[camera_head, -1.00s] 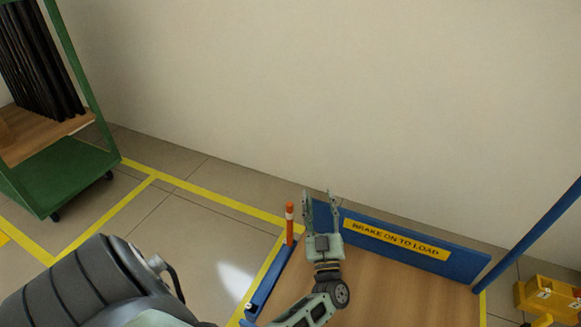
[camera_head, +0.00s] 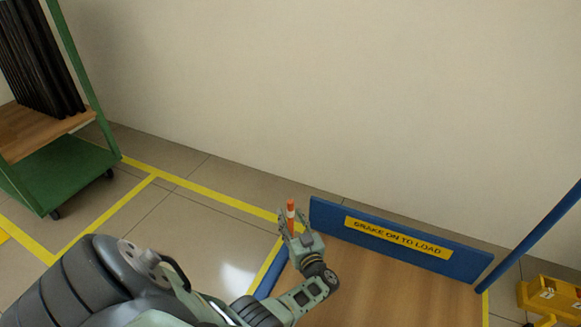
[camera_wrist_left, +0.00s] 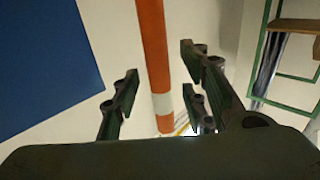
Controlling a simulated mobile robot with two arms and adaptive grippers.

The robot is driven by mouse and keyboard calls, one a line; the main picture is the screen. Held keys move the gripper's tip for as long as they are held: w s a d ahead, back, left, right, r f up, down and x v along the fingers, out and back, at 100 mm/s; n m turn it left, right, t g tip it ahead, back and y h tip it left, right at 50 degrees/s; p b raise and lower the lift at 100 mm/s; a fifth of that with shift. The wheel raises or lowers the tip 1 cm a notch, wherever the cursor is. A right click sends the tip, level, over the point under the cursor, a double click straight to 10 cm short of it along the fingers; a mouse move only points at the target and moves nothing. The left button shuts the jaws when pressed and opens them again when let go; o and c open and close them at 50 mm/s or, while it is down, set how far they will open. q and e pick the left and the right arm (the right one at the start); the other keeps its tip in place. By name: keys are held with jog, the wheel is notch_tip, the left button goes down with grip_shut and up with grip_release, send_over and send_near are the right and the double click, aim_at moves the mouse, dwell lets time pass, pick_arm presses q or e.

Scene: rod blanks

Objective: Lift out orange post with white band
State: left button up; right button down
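The orange post (camera_head: 291,208) with its white band stands upright at the left corner of the blue-edged cart. My left gripper (camera_head: 292,221) is at the post, with its fingers on either side of it. In the left wrist view the post (camera_wrist_left: 152,45) runs down between the open fingers of the left gripper (camera_wrist_left: 158,92), with the white band (camera_wrist_left: 162,104) near finger height. Gaps show between the post and the fingers there. The post's lower end is hidden by the gripper and arm. My right gripper is not in view.
A blue end board (camera_head: 326,214) with a yellow "BRAKE ON TO LOAD" label stands right of the gripper, along the wooden deck (camera_head: 400,290). A blue pole (camera_head: 530,235) rises at the right. A green rack (camera_head: 65,175) stands at the far left.

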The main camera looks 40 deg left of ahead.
pick_arm(q)
jog(key=shift+w+a, duration=0.2)
jog(key=shift+a, duration=0.15)
jog(key=c, duration=0.9)
jog(key=shift+c, duration=0.3)
jog(key=shift+r, duration=0.15)
